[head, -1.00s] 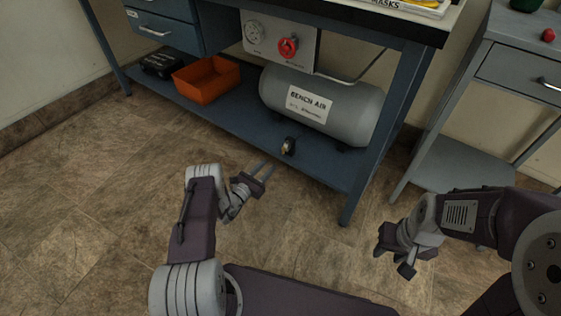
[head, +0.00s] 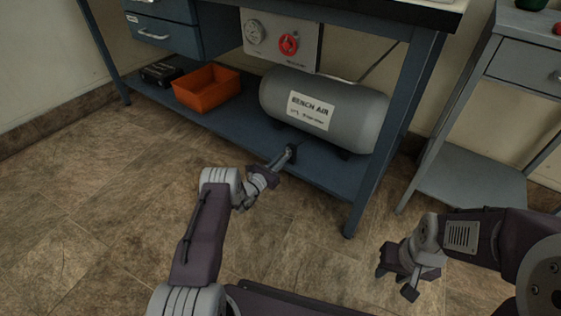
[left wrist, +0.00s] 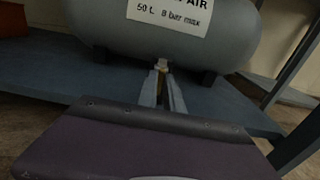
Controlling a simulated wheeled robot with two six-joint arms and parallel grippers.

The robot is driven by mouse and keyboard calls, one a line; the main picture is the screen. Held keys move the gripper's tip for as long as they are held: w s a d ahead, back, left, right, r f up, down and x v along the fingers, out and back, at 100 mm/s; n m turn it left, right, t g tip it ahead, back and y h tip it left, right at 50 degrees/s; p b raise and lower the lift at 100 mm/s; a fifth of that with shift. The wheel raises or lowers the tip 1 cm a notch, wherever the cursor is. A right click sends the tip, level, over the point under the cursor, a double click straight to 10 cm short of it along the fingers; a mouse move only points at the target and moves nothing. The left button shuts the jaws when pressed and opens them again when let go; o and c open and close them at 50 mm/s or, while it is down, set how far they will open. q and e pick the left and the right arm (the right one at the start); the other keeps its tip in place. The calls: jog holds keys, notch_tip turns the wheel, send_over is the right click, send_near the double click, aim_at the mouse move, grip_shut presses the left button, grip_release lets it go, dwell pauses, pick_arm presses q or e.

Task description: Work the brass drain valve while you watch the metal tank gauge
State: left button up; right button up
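The grey metal tank (head: 350,108), labelled "BENCH AIR", lies on the bench's lower shelf. The brass drain valve (left wrist: 162,66) sits under the tank's belly in the left wrist view. My left gripper (head: 289,154) reaches in under the tank from the front. Its two fingers lie close on either side of the brass valve and look shut on it; they hide most of it in the head view. A round gauge (head: 254,32) is on the panel above the tank; its reading is too small to tell. My right gripper (head: 397,281) is open and empty, above the floor at right.
A red knob (head: 289,44) is beside the gauge. An orange bin (head: 207,88) and a dark case (head: 161,73) stand left on the blue shelf (head: 240,118). A bench leg (head: 383,155) and a grey side table (head: 470,186) are at right. The floor in front is clear.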

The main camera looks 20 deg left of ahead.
pick_arm(q)
jog(key=shift+n, duration=0.8)
grip_shut()
jog(key=n, duration=0.3)
jog(key=shift+f+n+p, duration=0.1)
jog(key=shift+n+p, duration=0.3)
jog(key=o, duration=0.7)
grip_release()
jog(key=shift+a, duration=0.1)
jog(key=p+v, duration=0.6)
jog(key=v, duration=0.3)
